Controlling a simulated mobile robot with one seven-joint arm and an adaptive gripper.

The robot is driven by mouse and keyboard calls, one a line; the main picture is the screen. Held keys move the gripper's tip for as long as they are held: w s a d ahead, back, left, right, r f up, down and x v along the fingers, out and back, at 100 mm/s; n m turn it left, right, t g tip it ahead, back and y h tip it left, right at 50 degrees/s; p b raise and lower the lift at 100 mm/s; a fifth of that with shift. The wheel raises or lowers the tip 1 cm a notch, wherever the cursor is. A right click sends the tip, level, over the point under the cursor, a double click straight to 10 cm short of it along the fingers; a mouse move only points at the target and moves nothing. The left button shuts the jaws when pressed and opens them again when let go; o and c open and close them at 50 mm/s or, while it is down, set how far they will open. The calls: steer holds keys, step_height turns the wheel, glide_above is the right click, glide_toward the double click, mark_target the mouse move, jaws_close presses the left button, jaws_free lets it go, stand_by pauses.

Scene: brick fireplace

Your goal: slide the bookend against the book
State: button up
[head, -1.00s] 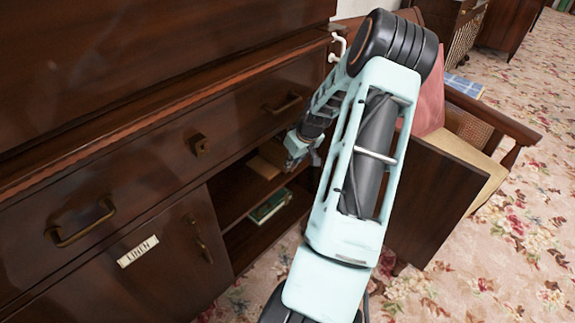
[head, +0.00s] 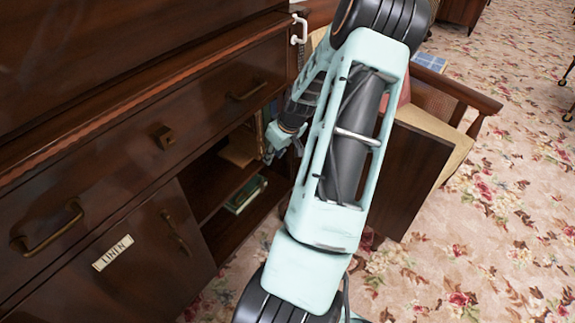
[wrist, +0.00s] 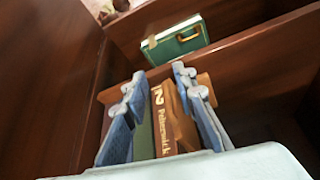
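In the wrist view, my gripper (wrist: 157,85) has its two fingers apart, with nothing clearly clamped between them. Between and beyond the fingers show a dark green book spine (wrist: 143,138), a brown book (wrist: 160,115) lettered "Pelterwick", and a tan wooden piece (wrist: 180,120) beside it, possibly the bookend. Whether a finger touches any of these I cannot tell. In the head view, my gripper (head: 272,150) is at the cabinet's upper shelf, right of a flat tan piece (head: 240,148). My arm hides part of the opening.
A green book (head: 246,193) lies on the lower shelf; it also shows in the wrist view (wrist: 175,40). The open cabinet door (head: 412,180) stands right of my arm, with a chair (head: 440,125) behind it.

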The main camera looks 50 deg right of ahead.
steer(key=s, duration=0.7)
steer(key=shift+a, duration=0.45)
steer(key=shift+s, duration=0.1)
steer(key=shift+a, duration=0.1)
